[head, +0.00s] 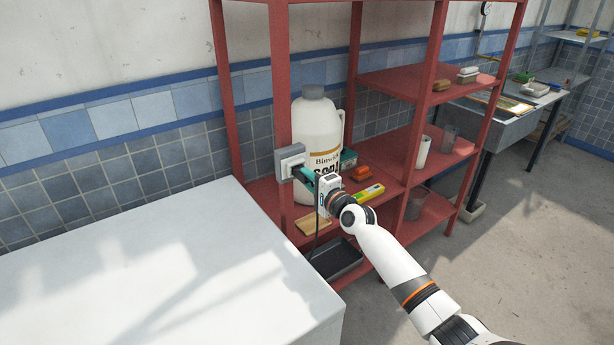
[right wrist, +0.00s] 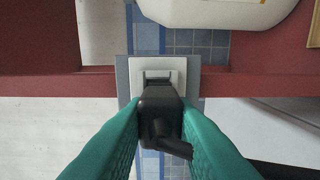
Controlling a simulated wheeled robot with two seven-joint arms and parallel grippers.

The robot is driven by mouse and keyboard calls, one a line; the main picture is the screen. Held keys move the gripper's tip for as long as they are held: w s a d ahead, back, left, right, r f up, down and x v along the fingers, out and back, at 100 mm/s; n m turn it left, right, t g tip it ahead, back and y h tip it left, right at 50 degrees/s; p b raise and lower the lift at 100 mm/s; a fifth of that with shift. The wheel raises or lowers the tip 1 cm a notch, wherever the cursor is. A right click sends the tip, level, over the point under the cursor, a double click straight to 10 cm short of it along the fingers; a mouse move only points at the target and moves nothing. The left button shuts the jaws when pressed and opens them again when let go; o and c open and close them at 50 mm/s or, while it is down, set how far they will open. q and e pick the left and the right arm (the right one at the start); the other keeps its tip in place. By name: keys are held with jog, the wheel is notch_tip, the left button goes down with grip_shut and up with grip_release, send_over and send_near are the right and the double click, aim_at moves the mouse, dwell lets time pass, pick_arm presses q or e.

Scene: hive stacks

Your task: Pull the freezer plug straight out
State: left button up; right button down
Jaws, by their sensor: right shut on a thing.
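The black freezer plug (right wrist: 160,110) is at the white socket (right wrist: 140,68) on a grey backing plate, fixed to a red shelf post. My right gripper (head: 306,180), with green fingers, is shut on the plug, one finger on each side in the right wrist view. The plug's front end meets the socket's face in that view; how deep its pins sit is hidden. In the head view the socket (head: 290,158) shows left of the gripper, and a dark cord hangs below. A white box-like top (head: 150,270), possibly the freezer, fills the lower left. My left gripper is not in view.
The red shelf rack (head: 279,100) holds a large white jug (head: 316,130) close behind the socket, a yellow-green item (head: 369,193) and a dark tray (head: 337,259). A grey work table (head: 505,120) stands farther right. Floor at the right is clear.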

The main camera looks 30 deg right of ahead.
jog(key=shift+s+d+p, duration=0.15)
jog(key=shift+s+p, duration=0.25)
jog(key=shift+s, duration=0.5)
jog(key=s+p, duration=0.1)
jog(key=s+r+p, duration=0.1)
jog(key=s, duration=0.1)
jog(key=shift+d+r+p, duration=0.2)
jog(key=shift+r+p, duration=0.1)
jog(key=shift+p, duration=0.1)
jog(key=shift+f, duration=0.1)
